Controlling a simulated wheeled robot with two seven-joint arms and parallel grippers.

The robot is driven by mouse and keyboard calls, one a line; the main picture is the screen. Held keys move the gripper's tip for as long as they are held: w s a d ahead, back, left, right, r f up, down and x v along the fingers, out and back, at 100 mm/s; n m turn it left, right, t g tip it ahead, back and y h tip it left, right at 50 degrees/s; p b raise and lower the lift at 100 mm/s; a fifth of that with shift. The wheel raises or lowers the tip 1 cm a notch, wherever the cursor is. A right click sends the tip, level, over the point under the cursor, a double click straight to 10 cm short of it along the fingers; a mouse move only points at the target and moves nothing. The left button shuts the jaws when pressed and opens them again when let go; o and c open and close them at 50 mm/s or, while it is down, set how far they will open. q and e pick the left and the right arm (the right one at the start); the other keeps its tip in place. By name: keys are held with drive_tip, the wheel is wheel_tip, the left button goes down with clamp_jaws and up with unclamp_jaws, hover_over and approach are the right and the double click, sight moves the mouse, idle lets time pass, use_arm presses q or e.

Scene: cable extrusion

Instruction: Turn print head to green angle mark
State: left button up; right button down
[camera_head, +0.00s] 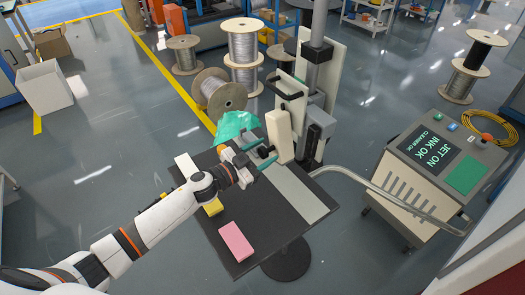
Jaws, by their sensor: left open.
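The print head seems to be the cream upright block (279,136) on the black and grey stand above the small dark table; which part turns is hard to tell. My left gripper (270,156) is open, with teal fingers just left of and below that block. I cannot tell whether the fingers touch it. The green angle mark cannot be made out at this size. My right gripper is out of view.
The column (316,60) rises behind. A printer console (432,165) with a lit screen stands right, joined by a grey hose (378,187).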

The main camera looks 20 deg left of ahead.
use_arm(q)
drive_tip(key=shift+w, duration=0.1)
clamp_jaws()
drive_tip(key=shift+w+a+f+m+b, duration=0.2)
drive_tip(key=shift+a+f+m+b, duration=0.1)
drive_tip(key=shift+m+b, duration=0.2)
drive_tip(key=shift+w+a+r+m+b, duration=0.1)
drive_tip(key=shift+w+a+m+b, duration=0.25)
drive_tip(key=shift+m, duration=0.55)
drive_tip(key=shift+a, duration=0.1)
unclamp_jaws()
